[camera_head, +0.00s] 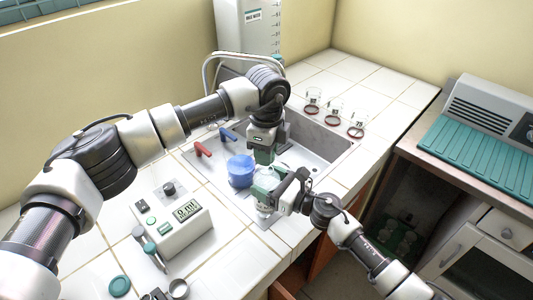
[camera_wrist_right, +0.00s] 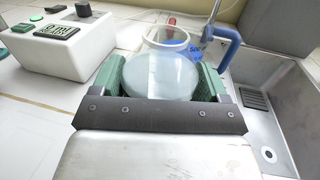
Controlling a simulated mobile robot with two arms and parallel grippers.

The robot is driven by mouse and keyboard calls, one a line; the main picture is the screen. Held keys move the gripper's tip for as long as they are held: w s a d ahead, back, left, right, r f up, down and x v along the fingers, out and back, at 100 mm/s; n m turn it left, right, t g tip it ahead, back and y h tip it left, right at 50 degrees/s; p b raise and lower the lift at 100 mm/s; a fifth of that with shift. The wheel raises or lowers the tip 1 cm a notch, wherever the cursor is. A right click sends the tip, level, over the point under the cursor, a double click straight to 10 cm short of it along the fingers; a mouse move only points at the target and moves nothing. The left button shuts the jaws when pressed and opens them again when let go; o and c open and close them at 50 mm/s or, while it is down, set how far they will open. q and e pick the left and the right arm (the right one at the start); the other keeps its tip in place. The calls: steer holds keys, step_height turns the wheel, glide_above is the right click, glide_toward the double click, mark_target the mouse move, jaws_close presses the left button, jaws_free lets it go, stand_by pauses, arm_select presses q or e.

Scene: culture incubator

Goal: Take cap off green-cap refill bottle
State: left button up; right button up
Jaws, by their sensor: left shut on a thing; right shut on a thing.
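My left gripper (camera_head: 263,147) points down over the front part of the sink in the head view, just behind my right gripper. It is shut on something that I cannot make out. My right gripper (camera_head: 268,184) is lower, at the sink's front edge. In the right wrist view its green fingers (camera_wrist_right: 160,80) are shut on both sides of a pale, translucent round vessel (camera_wrist_right: 160,75). The vessel shows no green cap there, and its lower part is hidden by the gripper. A flat green disc (camera_head: 120,286), perhaps a cap, lies on the counter at the front left.
A blue-topped container (camera_head: 241,171) stands left of the grippers; a clear vessel with a blue label (camera_wrist_right: 175,43) is behind the held vessel. A white control box (camera_head: 172,222) stands to the left. Several red-based glasses (camera_head: 333,117) line the counter beyond the sink (camera_head: 330,150).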

arm_select(q)
steer(key=shift+r, duration=1.5)
arm_select(e)
steer(key=o, duration=1.7)
